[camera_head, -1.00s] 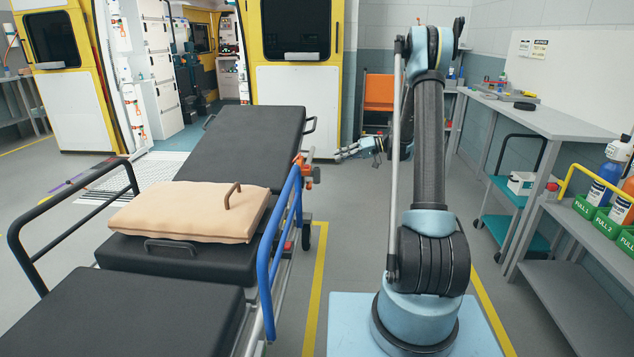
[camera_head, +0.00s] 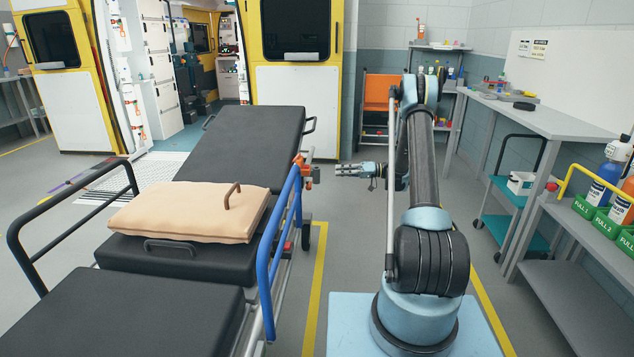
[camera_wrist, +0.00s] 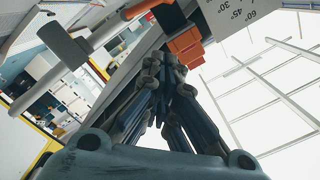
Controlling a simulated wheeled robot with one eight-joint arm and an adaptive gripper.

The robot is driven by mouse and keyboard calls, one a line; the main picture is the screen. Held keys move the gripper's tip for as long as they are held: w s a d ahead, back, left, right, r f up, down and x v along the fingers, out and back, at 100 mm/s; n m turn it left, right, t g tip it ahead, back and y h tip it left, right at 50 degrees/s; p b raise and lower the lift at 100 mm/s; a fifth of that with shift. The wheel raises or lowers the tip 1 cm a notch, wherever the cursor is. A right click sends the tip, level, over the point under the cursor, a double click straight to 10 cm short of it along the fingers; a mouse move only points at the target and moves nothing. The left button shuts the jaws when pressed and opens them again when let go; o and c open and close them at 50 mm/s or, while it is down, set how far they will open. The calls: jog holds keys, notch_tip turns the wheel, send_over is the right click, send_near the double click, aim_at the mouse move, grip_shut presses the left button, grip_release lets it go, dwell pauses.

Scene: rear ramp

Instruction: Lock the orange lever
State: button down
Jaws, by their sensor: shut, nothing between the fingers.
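The orange lever (camera_head: 300,160) is on the right side of the stretcher, beside the lower end of the raised black backrest (camera_head: 245,145). It is small in the head view, and I cannot tell its exact position. In the wrist view an orange part (camera_wrist: 185,46) shows just beyond the fingertips, against a dark fitting. My gripper (camera_head: 338,171) points left toward this fitting, a short gap to its right. Its fingers are shut and empty; they also show in the wrist view (camera_wrist: 170,65), close below the orange part. I cannot tell whether they touch it.
A blue side rail (camera_head: 279,250) stands along the stretcher's near right side. A tan pillow (camera_head: 185,212) lies on the stretcher. A white plate with angle marks (camera_wrist: 245,15) is right of the orange part.

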jog(key=shift+a, duration=0.1)
send_over(310, 184)
jog(key=w+d, duration=0.3)
jog(key=d, duration=0.1)
jog(key=shift+s+a+f, duration=0.25)
jog(key=shift+s+f, duration=0.5)
jog(key=shift+s+a+f, duration=0.2)
jog(key=shift+s+f, duration=0.5)
jog(key=shift+f, duration=0.05)
